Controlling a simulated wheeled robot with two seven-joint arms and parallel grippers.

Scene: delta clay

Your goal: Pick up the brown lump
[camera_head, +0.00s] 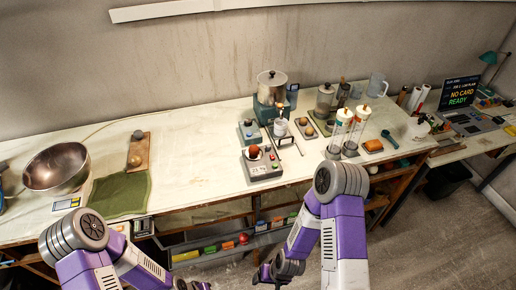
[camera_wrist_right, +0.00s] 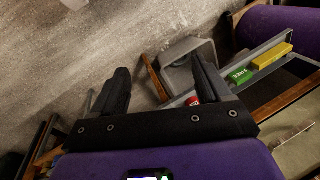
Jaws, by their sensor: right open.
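A small brownish lump (camera_head: 135,160) lies on the wooden board (camera_head: 139,145) at the back left of the table in the head view. A reddish-brown ball (camera_head: 253,151) sits on a grey scale-like device (camera_head: 262,169) near the middle. I cannot tell for sure which is the brown lump. My right gripper (camera_head: 268,276) is low in front of the table, away from both; in the right wrist view its two black fingers (camera_wrist_right: 160,88) are apart with nothing between them. My left gripper (camera_head: 192,286) is cut off by the bottom edge, so its fingers are unclear.
A metal bowl (camera_head: 57,167) and a green cloth (camera_head: 119,194) are on the left of the table. A metal pot (camera_head: 272,85), clear cylinders (camera_head: 337,133) and jars crowd the right half. An open drawer (camera_head: 215,254) with colored blocks juts out below the front edge. The middle-left tabletop is clear.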

